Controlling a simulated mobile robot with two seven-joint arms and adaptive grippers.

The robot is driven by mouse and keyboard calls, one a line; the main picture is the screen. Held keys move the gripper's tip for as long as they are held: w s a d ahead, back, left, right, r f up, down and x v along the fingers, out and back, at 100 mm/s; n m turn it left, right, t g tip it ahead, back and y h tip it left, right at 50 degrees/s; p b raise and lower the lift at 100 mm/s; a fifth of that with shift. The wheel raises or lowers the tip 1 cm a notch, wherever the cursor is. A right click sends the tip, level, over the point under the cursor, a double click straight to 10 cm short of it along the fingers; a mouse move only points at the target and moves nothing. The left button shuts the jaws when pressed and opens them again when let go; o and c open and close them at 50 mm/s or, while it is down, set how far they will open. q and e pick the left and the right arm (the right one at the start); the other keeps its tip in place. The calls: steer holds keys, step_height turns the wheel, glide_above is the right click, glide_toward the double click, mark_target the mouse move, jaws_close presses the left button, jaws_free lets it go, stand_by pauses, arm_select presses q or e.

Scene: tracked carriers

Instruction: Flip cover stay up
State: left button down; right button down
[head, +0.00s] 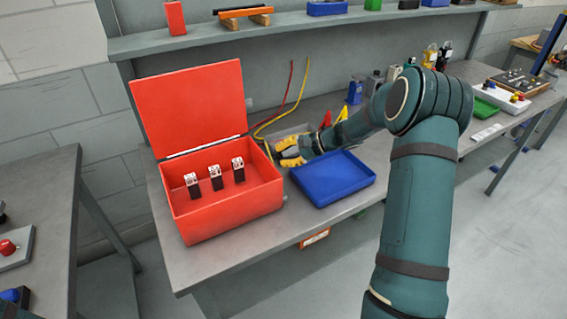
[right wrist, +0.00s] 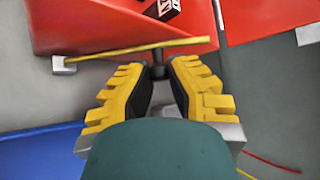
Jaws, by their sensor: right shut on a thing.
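The red box (head: 228,205) stands on the grey bench with its red lid (head: 190,105) raised and leaning back. Several small black-and-white parts sit inside. In the right wrist view a thin yellow stay (right wrist: 195,42) runs along the box's side (right wrist: 90,25), with a grey bracket (right wrist: 63,65) at one end and a dark knob (right wrist: 158,70) near its middle. My right gripper (head: 281,155) is beside the box's right wall, its yellow fingers shut on the knob; it also shows in the right wrist view (right wrist: 160,75). My left gripper is out of view.
A blue tray (head: 335,192) lies right of the box, just in front of my right gripper. Red and yellow cables (head: 290,95) hang behind. A shelf (head: 200,42) with small items runs above. Bottles and clamps (head: 375,85) stand farther right.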

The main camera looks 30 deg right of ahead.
steer(key=shift+s+a+r+t+b, duration=0.15)
steer(key=shift+s+a+t+b, duration=0.15)
steer(key=shift+b, duration=0.35)
steer(key=c, duration=0.8)
jaws_free()
steer(key=shift+a, duration=0.1)
steer(key=shift+d, duration=0.25)
steer(key=shift+s+d+r, duration=0.1)
steer(key=shift+d+r, duration=0.05)
steer(key=v, duration=1.1)
steer(key=shift+s+d, duration=0.15)
steer(key=shift+s, duration=0.05)
steer(key=shift+r, duration=0.1)
